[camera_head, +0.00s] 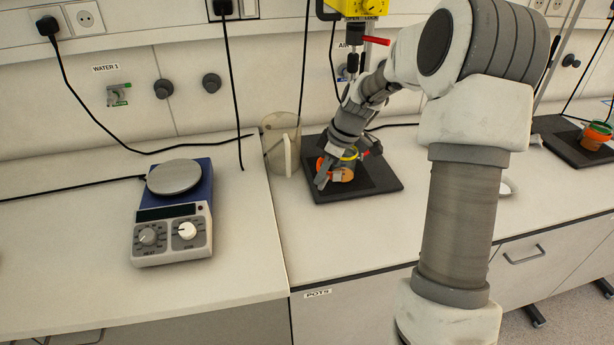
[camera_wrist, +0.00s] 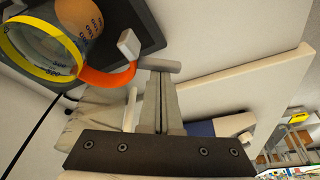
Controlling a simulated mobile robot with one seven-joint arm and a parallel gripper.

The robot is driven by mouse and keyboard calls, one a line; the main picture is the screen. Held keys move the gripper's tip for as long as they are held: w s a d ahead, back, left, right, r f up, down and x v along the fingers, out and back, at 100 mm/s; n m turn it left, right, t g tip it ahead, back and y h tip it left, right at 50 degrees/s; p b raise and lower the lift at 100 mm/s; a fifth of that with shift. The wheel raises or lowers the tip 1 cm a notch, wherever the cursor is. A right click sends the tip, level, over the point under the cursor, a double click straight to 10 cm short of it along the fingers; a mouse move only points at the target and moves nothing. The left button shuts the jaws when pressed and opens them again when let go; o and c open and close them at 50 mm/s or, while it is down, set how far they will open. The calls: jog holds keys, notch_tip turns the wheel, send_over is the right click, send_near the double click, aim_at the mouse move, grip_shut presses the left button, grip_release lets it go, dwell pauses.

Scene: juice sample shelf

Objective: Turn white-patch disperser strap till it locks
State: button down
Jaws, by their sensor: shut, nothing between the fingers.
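The strap (camera_wrist: 106,77) is an orange-red band with a white end patch (camera_wrist: 130,42), curving out from a clear vessel with a yellow rim (camera_wrist: 74,44) in the wrist view. In the head view the yellow-rimmed vessel (camera_head: 349,155) is on a black base plate (camera_head: 380,183), partly hidden by my gripper. My gripper (camera_wrist: 161,68) is shut and empty. Its fingertips are just beside the white patch, to its lower right in the wrist view; I cannot tell whether they touch. The disperser's yellow head (camera_head: 358,7) with a red lever (camera_head: 377,40) is above, cut off by the frame.
A clear container (camera_head: 270,133) stands close left of the base plate. A blue hotplate (camera_head: 173,218) is farther left on the bench. A second black plate with an orange, green-rimmed vessel (camera_head: 594,138) is at far right. Black cables hang along the wall.

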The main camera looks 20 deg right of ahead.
jog(key=d+n+g+p, duration=0.1)
jog(key=d+n, duration=0.2)
jog(key=d+n+g+p, duration=0.1)
jog(key=d+n, duration=0.2)
jog(key=s+d+n+g+p, duration=0.1)
jog(key=d+n+p, duration=0.1)
jog(key=d+n, duration=0.1)
jog(key=shift+r+n+y, duration=0.1)
jog(key=shift+n+y, duration=0.2)
jog(key=shift+n, duration=0.2)
jog(key=shift+w+d+n+g+p, duration=0.2)
jog(key=shift+d+n+g, duration=0.05)
jog(key=shift+d+n, duration=0.25)
jog(key=shift+w+d+n+g+p, duration=0.25)
jog(key=shift+d+n, duration=0.1)
jog(key=shift+n, duration=0.15)
jog(key=shift+w+d, duration=0.1)
jog(key=shift+d, duration=0.15)
jog(key=shift+w+d, duration=0.3)
jog(key=shift+d, duration=0.15)
jog(key=shift+d, duration=0.1)
jog(key=p+v, duration=0.2)
jog(key=v, duration=1.5)
jog(key=shift+a, duration=0.2)
